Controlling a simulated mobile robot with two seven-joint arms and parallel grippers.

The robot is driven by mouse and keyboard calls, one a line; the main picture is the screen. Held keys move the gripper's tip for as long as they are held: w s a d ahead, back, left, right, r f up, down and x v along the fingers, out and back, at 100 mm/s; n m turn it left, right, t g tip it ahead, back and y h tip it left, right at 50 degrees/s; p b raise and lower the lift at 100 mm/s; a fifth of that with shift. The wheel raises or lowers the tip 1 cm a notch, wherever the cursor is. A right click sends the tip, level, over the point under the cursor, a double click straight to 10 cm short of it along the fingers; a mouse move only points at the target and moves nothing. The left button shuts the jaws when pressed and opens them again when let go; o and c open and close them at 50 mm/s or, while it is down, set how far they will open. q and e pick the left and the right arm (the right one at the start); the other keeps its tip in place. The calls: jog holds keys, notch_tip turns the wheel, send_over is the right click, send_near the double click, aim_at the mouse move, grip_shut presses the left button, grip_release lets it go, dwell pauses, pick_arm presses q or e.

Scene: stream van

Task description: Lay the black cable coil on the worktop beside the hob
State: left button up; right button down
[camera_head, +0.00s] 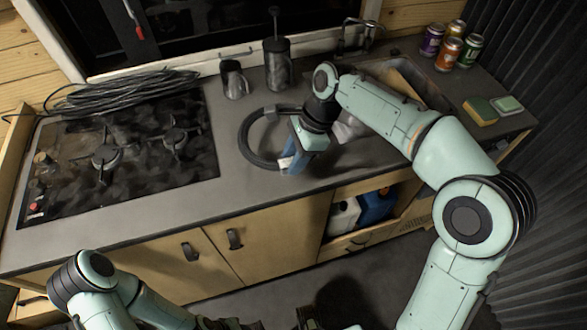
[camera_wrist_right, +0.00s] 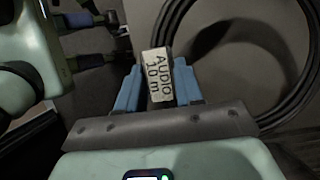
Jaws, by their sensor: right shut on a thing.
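The black cable coil (camera_head: 244,143) is a ring at the worktop (camera_head: 226,187), just right of the hob (camera_head: 120,150). My right gripper (camera_head: 292,156) is shut on its near right side. In the right wrist view the coil (camera_wrist_right: 301,85) curves away to the right. A pale tag reading "AUDIO 10 m" (camera_wrist_right: 157,75) sits between the blue fingers of the gripper (camera_wrist_right: 160,90). A dark shadow lies inside the loop; I cannot tell whether the coil touches the worktop. My left arm enters at the lower left; its fingertips are not clearly visible.
A larger cable bundle (camera_head: 125,92) lies behind the hob. A dark mug (camera_head: 233,80) and a dark press-like canister (camera_head: 278,68) stand behind the coil. The sink (camera_head: 395,75), several cans (camera_head: 450,52) and sponges (camera_head: 482,110) are to the right. The worktop's front strip is clear.

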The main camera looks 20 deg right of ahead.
notch_tip(320, 180, down, 4)
jog(key=shift+f+b, duration=0.15)
jog(key=shift+b, duration=0.3)
jog(key=c, duration=0.7)
grip_release()
jog(key=shift+c, duration=0.2)
jog(key=p+v, duration=0.2)
jog(key=v, duration=1)
jog(key=shift+p, duration=0.3)
